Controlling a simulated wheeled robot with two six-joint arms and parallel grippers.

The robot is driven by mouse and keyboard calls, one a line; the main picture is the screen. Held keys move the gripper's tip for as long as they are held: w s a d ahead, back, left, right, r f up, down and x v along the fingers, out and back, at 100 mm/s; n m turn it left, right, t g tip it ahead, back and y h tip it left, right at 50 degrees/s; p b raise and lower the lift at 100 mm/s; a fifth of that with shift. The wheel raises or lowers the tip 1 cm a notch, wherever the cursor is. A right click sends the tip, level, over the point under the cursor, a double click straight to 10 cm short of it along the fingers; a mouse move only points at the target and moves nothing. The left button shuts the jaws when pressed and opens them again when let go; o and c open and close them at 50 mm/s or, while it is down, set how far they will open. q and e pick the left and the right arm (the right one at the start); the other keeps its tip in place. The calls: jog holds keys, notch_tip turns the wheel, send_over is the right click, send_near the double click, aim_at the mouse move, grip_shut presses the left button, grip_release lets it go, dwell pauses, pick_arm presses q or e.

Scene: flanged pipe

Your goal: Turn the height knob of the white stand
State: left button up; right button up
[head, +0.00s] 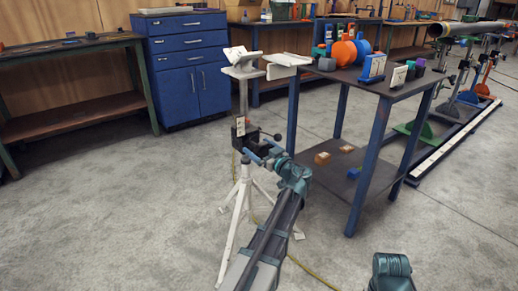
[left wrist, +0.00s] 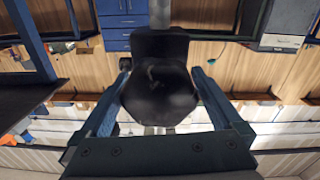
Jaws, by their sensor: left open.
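The white stand (head: 244,187) is upright on tripod legs, with a pale V-shaped head on top. A black collar (head: 240,131) with a small white label sits on its post. My left gripper (head: 262,151) is at the collar, on its near right side. In the left wrist view, my left gripper (left wrist: 160,103) is open, with one blue finger on each side of the round black knob (left wrist: 158,98). The knob lies between the fingers; I cannot tell whether they touch it. In the head view the gripper largely hides the knob. My right gripper is out of view.
A dark-topped table with blue legs (head: 367,165) stands close right of the stand, bearing orange, blue and green parts. A blue drawer cabinet (head: 185,60) is behind left. A yellow cable (head: 312,272) lies on the floor. The floor at left is clear.

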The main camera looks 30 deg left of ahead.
pick_arm(q)
jog(key=c, duration=1.1)
jog(key=shift+m, duration=0.4)
jog(key=m, duration=0.4)
jog(key=shift+m, duration=0.4)
jog(key=m, duration=0.6)
jog(key=shift+f, duration=0.1)
jog(key=m, duration=0.5)
jog(key=shift+m, duration=0.3)
jog(key=m, duration=0.5)
jog(key=shift+f+m, duration=0.1)
jog(key=shift+m, duration=0.2)
